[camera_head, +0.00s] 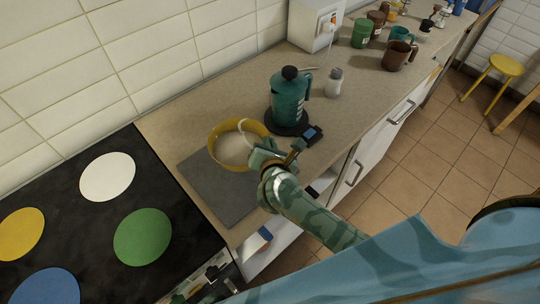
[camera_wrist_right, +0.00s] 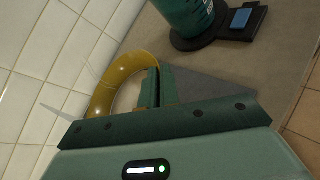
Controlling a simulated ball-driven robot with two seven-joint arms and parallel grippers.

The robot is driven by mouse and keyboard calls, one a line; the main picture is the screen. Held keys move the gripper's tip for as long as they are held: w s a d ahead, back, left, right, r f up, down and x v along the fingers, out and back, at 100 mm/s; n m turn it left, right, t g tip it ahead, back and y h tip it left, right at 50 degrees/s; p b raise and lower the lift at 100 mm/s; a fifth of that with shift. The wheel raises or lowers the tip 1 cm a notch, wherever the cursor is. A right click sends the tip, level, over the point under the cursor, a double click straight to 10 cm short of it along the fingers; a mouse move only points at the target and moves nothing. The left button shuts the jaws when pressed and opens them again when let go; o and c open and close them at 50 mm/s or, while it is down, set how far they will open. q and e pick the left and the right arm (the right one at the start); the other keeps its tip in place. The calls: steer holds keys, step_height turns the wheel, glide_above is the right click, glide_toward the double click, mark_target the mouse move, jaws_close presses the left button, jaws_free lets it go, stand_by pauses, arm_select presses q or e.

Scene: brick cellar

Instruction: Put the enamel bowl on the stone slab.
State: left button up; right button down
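The enamel bowl (camera_head: 214,150) is yellow with a pale inside. In the head view it appears over the far end of the dark grey stone slab (camera_head: 225,199); I cannot tell whether it touches the slab. My right gripper (camera_head: 262,152) is at the bowl's right rim, its fingers closed on the rim. In the right wrist view the yellow rim (camera_wrist_right: 112,78) runs up to the close-set fingers (camera_wrist_right: 158,88), and the slab (camera_wrist_right: 200,86) lies beside them. Part of my left gripper (camera_head: 208,282) seems to show at the bottom edge; its fingers are not clear.
A teal coffee press (camera_head: 288,97) stands on a dark round base close behind my right gripper, beside a small device (camera_head: 312,134). A glass shaker (camera_head: 334,82), mugs and jars stand farther along the counter. A black stovetop (camera_head: 80,225) with coloured discs lies left.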

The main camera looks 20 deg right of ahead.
steer(key=shift+w+d+f+b, duration=0.25)
steer(key=shift+w+f+b, duration=0.05)
steer(key=shift+w+f, duration=0.15)
steer(key=f+b, duration=0.1)
steer(key=f, duration=0.1)
steer(key=f+b, duration=0.1)
steer(key=b, duration=0.1)
steer(key=shift+w+d+f, duration=0.1)
steer(key=shift+d+f, duration=0.1)
steer(key=shift+f, duration=0.15)
steer(key=shift+r, duration=0.2)
steer(key=shift+f, duration=0.15)
steer(key=c, duration=2)
jaws_free()
steer(key=shift+f, duration=0.1)
steer(key=o, duration=0.4)
steer(key=shift+c, duration=0.2)
